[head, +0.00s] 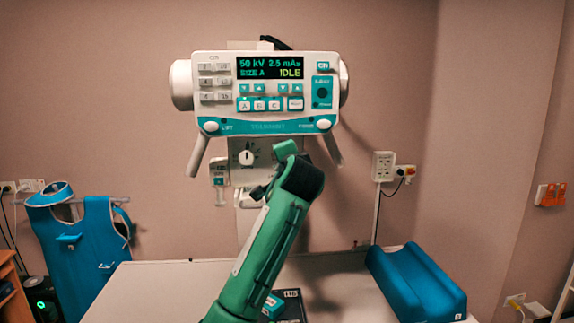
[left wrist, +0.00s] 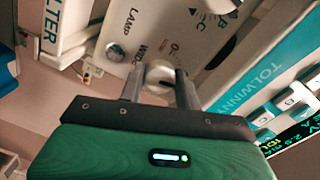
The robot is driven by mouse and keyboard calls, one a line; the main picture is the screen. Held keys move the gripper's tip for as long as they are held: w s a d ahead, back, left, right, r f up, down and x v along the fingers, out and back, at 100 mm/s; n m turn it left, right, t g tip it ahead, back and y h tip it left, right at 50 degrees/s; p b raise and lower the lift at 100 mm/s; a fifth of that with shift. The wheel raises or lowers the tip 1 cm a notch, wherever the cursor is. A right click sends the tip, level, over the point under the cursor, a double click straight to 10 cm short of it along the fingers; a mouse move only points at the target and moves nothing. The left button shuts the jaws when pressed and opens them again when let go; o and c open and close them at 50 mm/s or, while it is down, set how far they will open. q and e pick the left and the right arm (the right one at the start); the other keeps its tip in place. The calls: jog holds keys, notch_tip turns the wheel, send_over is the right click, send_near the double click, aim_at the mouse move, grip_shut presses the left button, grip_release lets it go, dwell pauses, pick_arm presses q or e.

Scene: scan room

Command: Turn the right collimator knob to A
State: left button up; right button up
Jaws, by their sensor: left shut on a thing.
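The collimator panel (head: 238,177) sits below the teal and white console. Its left knob (head: 246,157) is white, has dark marks around it and is clear of my arm. The area right of it is hidden behind my green left arm, whose gripper (head: 285,150) is at the panel. In the left wrist view, my left gripper (left wrist: 160,88) is shut on a white round knob (left wrist: 159,74), one finger on each side. Letters A, B and C (left wrist: 205,20) are printed on the panel nearby. The held knob's pointer setting is unclear. My right gripper is not in view.
The console (head: 265,95) above reads 50 kV, 2.5 mAs, SIZE A, IDLE; its handles hang down on both sides of the panel. A table (head: 150,290) below carries a blue cushion (head: 415,285). A blue apron (head: 75,240) hangs at left.

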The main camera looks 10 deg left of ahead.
pick_arm(q)
jog(key=shift+f+n, duration=0.2)
jog(key=shift+n, duration=0.4)
jog(key=o, duration=1)
jog(key=shift+r, duration=0.1)
jog(key=b+v, duration=0.6)
jog(key=v, duration=0.7)
jog(key=shift+s+d, duration=0.15)
jog(key=shift+s, duration=0.25)
